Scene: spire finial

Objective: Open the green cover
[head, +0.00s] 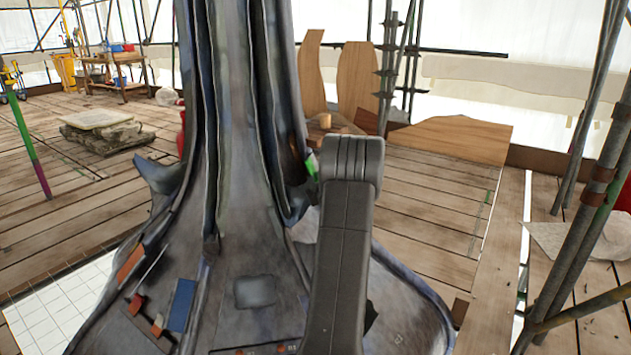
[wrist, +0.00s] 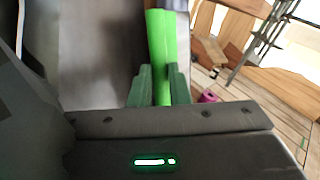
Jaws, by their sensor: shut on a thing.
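The green cover (wrist: 162,38) is a bright green, upright strip in the wrist view. My gripper (wrist: 158,76) is shut on it, with one dark green finger on each side. In the head view only a small piece of the green cover (head: 311,165) shows at the right side of the grey spire finial (head: 236,130). My own arm hides my gripper and most of the cover there. The cover's hinge and what lies behind it cannot be seen.
The finial's wide, flared base fills the lower middle of the head view. Scaffold poles (head: 600,170) stand at the right. Wooden boards (head: 357,85) lean behind. A pallet with slabs (head: 105,132) lies at left. The plank floor (head: 430,230) right of the finial is mostly clear.

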